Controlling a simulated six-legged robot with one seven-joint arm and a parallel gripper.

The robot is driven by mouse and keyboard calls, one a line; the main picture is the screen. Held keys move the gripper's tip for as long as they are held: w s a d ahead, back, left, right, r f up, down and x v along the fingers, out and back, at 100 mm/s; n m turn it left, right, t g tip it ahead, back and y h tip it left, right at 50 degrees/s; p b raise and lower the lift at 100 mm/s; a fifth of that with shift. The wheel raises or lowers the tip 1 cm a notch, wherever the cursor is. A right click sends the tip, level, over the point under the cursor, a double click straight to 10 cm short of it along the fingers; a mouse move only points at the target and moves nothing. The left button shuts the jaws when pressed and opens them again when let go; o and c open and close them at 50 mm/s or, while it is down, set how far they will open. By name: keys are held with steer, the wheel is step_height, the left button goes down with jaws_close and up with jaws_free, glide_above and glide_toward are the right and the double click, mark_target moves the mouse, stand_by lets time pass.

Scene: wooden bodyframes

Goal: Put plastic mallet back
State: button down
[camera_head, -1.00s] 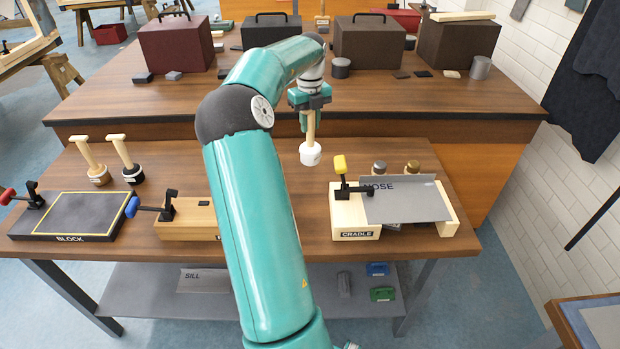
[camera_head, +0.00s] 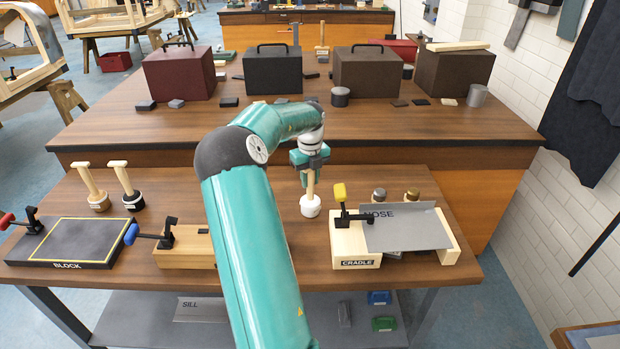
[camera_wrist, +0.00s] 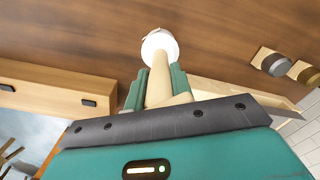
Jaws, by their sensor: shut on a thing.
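My gripper (camera_head: 310,172) is shut on the handle of the plastic mallet (camera_head: 310,207), which has a white head and a pale wooden handle. The mallet hangs upright, head down, at or just above the front bench, left of the cradle; I cannot tell whether it touches. In the wrist view the mallet head (camera_wrist: 159,44) shows beyond the fingers (camera_wrist: 157,88), against brown wood. Two other mallets stand head down at the bench's left: one with a dark-banded pale head (camera_head: 99,203), one with a black head (camera_head: 134,202).
The wooden cradle (camera_head: 357,252) holds a grey sheet (camera_head: 405,229) and a yellow-handled clamp (camera_head: 341,195). Two round-headed items (camera_head: 379,195) stand behind it. A wooden block with a blue-handled clamp (camera_head: 187,248) and the dark BLOCK fixture (camera_head: 72,242) are left. Bare bench (camera_head: 240,180) lies around the mallet.

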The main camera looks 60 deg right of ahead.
steer(key=shift+f, duration=0.15)
steer(key=c, duration=1.2)
jaws_free()
step_height(320, 180, up, 12)
steer(key=shift+r, duration=0.2)
